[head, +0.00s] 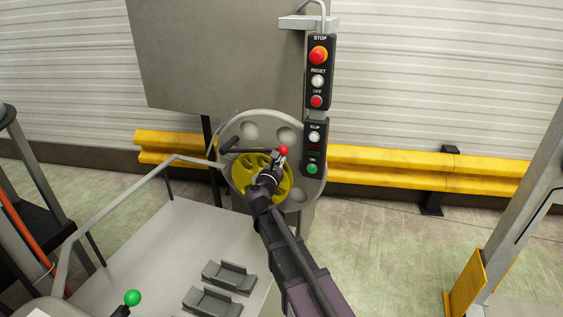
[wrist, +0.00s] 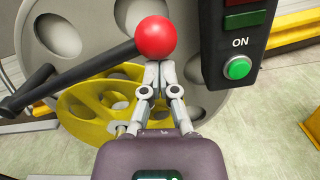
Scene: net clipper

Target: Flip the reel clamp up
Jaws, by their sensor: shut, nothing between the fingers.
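The reel clamp appears to be the dark lever with a red ball knob (wrist: 154,37); its dark bar runs down-left to a dark handle end in the wrist view. The red knob also shows in the head view (head: 283,150), in front of the grey wheel. My gripper (wrist: 155,68) is shut and empty, with its fingertips right at the underside of the red knob. I cannot tell whether they touch it. In the head view my gripper (head: 275,168) covers part of the yellow reel (head: 243,167). The yellow reel also shows in the wrist view (wrist: 88,112), behind the fingers.
A black control box (head: 317,75) with STOP, RESET and OFF buttons stands above; a lower box has a green ON button (head: 312,169). It is close on the right in the wrist view. A grey table (head: 190,235) with two dark brackets lies left of my arm.

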